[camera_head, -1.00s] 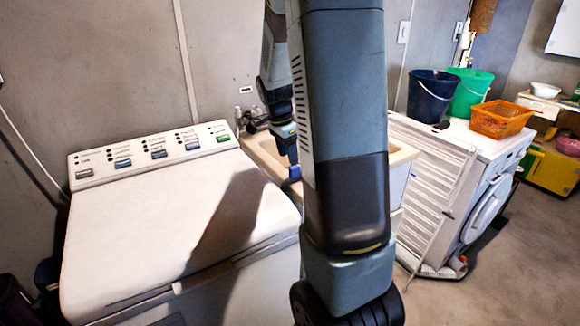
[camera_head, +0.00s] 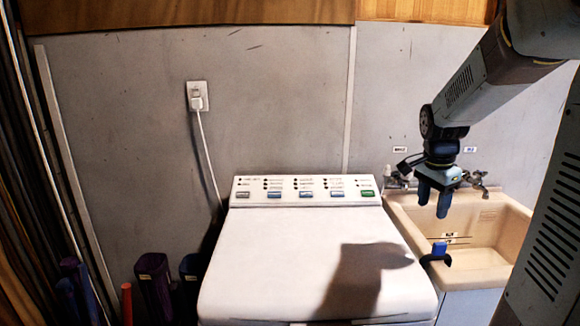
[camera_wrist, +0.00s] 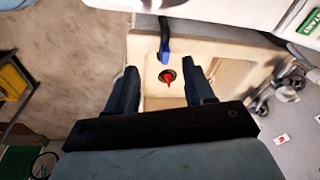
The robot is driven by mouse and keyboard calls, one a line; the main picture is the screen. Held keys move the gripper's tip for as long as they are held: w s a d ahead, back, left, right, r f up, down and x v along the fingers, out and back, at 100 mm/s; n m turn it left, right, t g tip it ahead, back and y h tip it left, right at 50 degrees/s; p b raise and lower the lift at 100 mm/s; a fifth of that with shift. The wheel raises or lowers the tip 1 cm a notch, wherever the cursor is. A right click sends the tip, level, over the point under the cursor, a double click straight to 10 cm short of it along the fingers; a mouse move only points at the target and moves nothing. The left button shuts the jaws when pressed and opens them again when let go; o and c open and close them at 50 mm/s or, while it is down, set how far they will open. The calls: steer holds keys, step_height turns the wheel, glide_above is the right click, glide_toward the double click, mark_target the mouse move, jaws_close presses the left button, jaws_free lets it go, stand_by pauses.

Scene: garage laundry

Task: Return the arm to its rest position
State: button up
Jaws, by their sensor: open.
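My gripper (camera_head: 433,200) hangs with its fingers down above the left part of the beige sink (camera_head: 505,215), to the right of the white washing machine. Its two dark blue fingers are apart with nothing between them. In the wrist view the open fingers (camera_wrist: 163,88) frame the sink basin below, with a red drain plug (camera_wrist: 167,77) at its bottom. My arm reaches in from the upper right in the head view. A blue and black hooked item (camera_head: 439,251) sits at the sink's left front rim, below and apart from my fingers. It also shows in the wrist view (camera_wrist: 165,45).
The white washing machine (camera_head: 300,255) has a flat lid and a raised rear control panel. Metal taps (camera_head: 478,181) stand behind the sink near my gripper. A wall outlet (camera_head: 197,96) has a plugged cord. Dark upright objects (camera_head: 153,285) stand at lower left. Space above the lid is clear.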

steer(key=s+a+r+n+t, duration=0.2)
steer(key=s+a+n, duration=0.4)
steer(key=s, duration=0.3)
steer(key=s+a+r+n+t+y, duration=0.1)
steer(key=s+a+r+n+t, duration=0.1)
steer(key=s+a+r+n, duration=0.3)
steer(key=s+a+n, duration=0.1)
steer(key=s+n, duration=0.2)
steer(key=s, duration=0.2)
steer(key=shift+a+y, duration=0.3)
steer(key=shift+a, duration=0.05)
